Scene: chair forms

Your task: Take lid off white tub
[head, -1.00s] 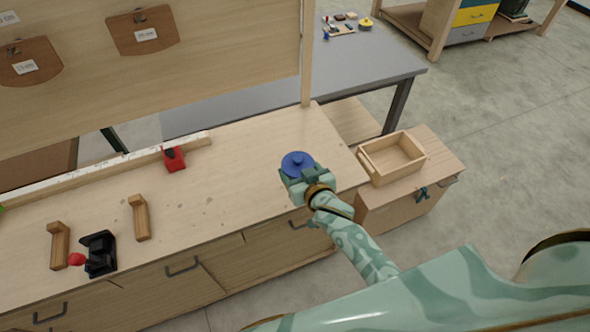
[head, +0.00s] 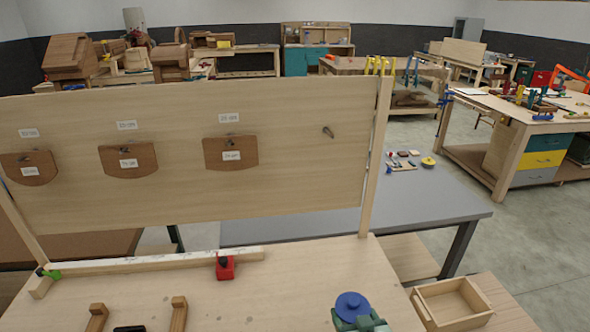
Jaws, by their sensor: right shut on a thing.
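A round blue lid (head: 352,304) with a small knob shows at the bottom of the head view, above the right end of the wooden bench. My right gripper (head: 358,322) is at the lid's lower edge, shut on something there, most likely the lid. The gripper is cut off by the frame's bottom edge. The white tub cannot be made out; anything under the lid is hidden. My left gripper is not in view.
An open wooden box (head: 452,304) stands right of the bench (head: 290,285). A red block (head: 225,268) sits by a wooden rail. An upright board (head: 280,160) with hanging brown forms rises behind. The bench top between red block and lid is clear.

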